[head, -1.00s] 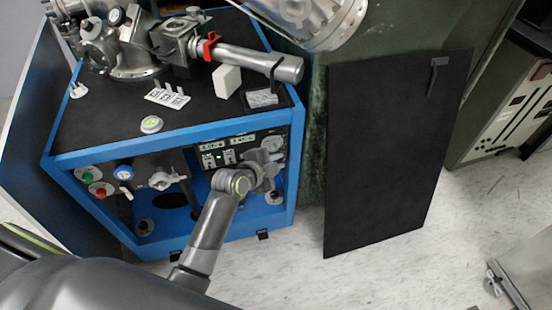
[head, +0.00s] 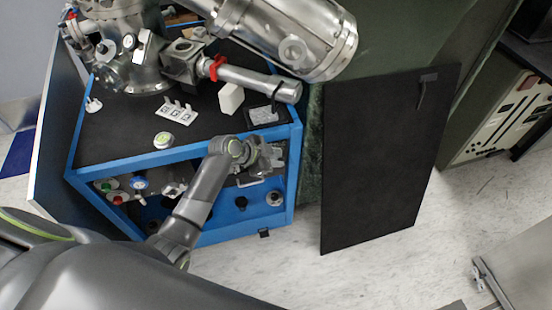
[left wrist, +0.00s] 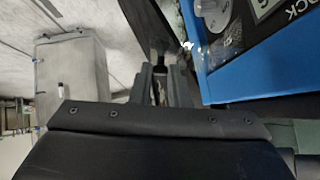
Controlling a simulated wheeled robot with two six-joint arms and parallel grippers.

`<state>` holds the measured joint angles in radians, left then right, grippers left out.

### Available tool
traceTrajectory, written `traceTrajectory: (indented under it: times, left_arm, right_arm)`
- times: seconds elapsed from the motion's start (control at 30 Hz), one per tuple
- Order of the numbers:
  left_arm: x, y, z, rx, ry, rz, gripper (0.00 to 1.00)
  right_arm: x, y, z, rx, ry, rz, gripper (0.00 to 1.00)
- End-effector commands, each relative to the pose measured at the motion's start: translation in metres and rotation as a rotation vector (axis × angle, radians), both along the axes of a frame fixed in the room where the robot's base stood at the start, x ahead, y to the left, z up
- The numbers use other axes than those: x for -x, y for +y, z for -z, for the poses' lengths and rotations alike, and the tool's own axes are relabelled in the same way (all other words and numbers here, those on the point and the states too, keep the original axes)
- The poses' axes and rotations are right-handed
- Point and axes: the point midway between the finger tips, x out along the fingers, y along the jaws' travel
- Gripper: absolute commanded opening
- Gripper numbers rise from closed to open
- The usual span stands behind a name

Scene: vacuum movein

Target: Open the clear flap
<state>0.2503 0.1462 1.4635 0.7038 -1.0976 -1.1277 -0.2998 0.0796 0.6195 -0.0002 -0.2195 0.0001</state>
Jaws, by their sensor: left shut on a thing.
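My left gripper (head: 265,160) is at the right front of the blue cabinet (head: 215,228), by the upper front edge and over the switch panel there. It is shut on a thin thing, seemingly the edge of the clear flap; the flap's outline is too faint to make out. In the left wrist view the fingers (left wrist: 160,88) are close together beside the blue cabinet edge (left wrist: 235,80), and what lies between them is mostly hidden. The panel is largely covered by the gripper. My right gripper is out of view.
Metal vacuum parts (head: 125,45) and a steel tube (head: 260,82) stand on the cabinet top. Green and red knobs and a blue gauge (head: 139,182) line the front left. A black board (head: 380,160) stands to the right. The floor (head: 360,275) in front is clear.

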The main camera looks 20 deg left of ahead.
Motion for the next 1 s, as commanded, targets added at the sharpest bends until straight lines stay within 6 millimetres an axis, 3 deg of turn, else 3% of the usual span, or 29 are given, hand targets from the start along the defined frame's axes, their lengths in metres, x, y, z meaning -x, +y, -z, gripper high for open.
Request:
traceTrajectory:
  times: [0.33, 0.9, 0.93, 1.0]
  left_arm:
    - [-0.008, 0.0056, -0.0141, 0.087, 0.128, -0.001, 0.0]
    - [-0.0093, 0.006, -0.0154, 0.106, 0.155, 0.0, 0.0]
    - [-0.0093, 0.006, -0.0154, 0.106, 0.155, -0.001, 0.17]
    - [-0.0093, 0.006, -0.0154, 0.106, 0.155, -0.001, 0.26]
  right_arm:
    - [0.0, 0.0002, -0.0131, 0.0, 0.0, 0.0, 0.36]
    - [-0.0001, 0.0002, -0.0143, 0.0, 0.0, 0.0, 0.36]
    - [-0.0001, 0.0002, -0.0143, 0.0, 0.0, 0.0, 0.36]
    - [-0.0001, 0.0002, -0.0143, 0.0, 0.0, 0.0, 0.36]
